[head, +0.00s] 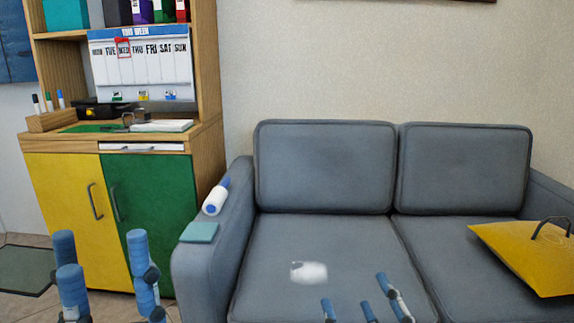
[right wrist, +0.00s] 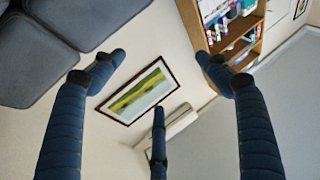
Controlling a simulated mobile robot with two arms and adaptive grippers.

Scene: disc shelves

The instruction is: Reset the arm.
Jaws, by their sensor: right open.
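My left gripper (head: 101,245) is at the lower left of the head view, in front of the cabinet. Its fingers are spread and nothing shows between them. My right gripper (head: 354,292) is at the bottom of the head view, in front of the grey sofa (head: 300,228). Its fingers are spread and empty. In the right wrist view, the right gripper (right wrist: 162,75) also shows open, with three blue fingers well apart and only the room behind them. Most of both arms is out of view.
A crumpled white item (head: 309,272) lies on the sofa seat. A white-and-blue bottle (head: 216,196) and a teal cloth-like piece (head: 199,232) lie on the left armrest. A yellow bag (head: 530,255) is at right. The yellow-and-green cabinet (head: 62,190) stands left.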

